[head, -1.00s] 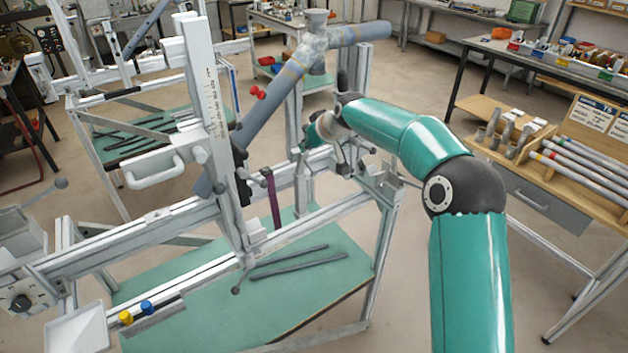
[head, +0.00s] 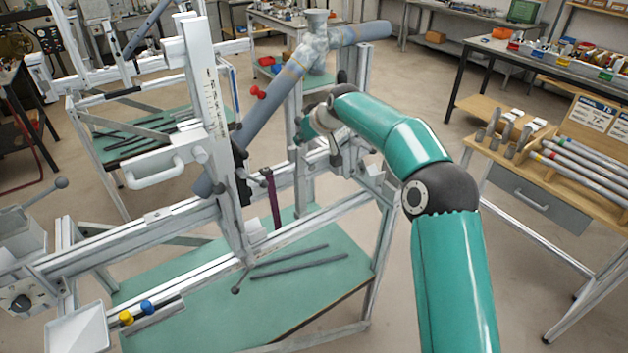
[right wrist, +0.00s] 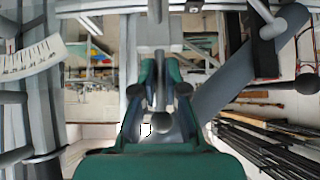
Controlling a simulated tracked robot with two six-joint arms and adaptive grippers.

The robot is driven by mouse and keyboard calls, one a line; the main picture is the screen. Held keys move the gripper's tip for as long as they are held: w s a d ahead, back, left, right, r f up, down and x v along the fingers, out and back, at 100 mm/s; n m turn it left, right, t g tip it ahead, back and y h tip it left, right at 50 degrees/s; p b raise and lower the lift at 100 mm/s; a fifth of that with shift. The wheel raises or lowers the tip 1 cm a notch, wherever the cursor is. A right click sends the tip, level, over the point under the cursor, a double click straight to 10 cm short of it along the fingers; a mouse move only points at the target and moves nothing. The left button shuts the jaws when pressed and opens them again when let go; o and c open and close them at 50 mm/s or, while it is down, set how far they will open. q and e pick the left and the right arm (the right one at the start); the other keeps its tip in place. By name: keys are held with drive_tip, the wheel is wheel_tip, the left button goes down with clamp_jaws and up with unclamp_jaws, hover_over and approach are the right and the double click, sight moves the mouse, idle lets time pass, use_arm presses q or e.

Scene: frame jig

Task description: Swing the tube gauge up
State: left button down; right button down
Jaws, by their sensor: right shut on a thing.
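My right gripper (head: 305,128) is at the frame jig, beside the steel post right of the slanted grey tube (head: 268,108). Its fingertips are hidden in the head view. In the right wrist view its green fingers (right wrist: 158,88) are closed around a grey bar (right wrist: 156,34) that comes in from the top. The bar looks like part of the tube gauge, but most of its shape is hidden. The grey tube branches at a joint (head: 310,52) and also slants across the right wrist view (right wrist: 225,88). My left gripper is not in view.
An upright with a scale (head: 214,110) and a white handle (head: 153,172) stand left of the tube. A curved scale (right wrist: 30,60) shows in the right wrist view. Dark rods (head: 298,267) lie on the green lower shelf (head: 215,308). A tube rack (head: 585,150) stands on the right.

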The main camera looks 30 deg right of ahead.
drive_tip(key=shift+w+r, duration=0.15)
drive_tip(key=shift+w, duration=0.45)
drive_tip(key=shift+w+r, duration=0.15)
drive_tip(key=shift+w, duration=0.4)
drive_tip(key=shift+w, duration=0.4)
drive_tip(key=c, duration=1.1)
unclamp_jaws()
drive_tip(key=shift+s, duration=0.1)
